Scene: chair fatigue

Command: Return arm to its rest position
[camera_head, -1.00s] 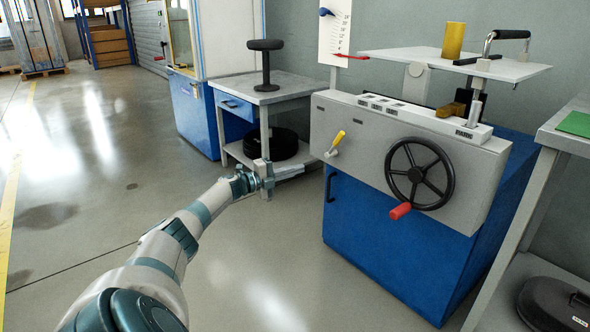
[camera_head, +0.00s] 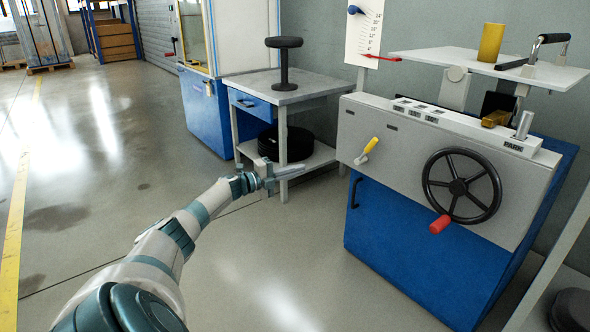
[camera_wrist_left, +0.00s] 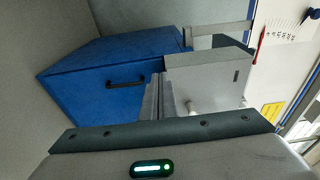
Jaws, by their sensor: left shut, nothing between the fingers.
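My left arm reaches in from the bottom left of the head view, with my left gripper (camera_head: 290,172) in front of the grey side table. The left gripper is shut and empty, its fingers pointing right toward the blue and grey machine. In the left wrist view the shut fingers (camera_wrist_left: 158,98) appear at the centre, with the machine's blue cabinet (camera_wrist_left: 105,75) beyond them. No contact with the machine shows. My right arm and gripper are not in view.
The machine (camera_head: 430,150) stands at right with a handwheel (camera_head: 461,186), a yellow-handled lever (camera_head: 367,150) and a flat top plate carrying a yellow cylinder (camera_head: 491,43). A side table (camera_head: 300,92) holds a black stand (camera_head: 284,62). Open floor lies at left.

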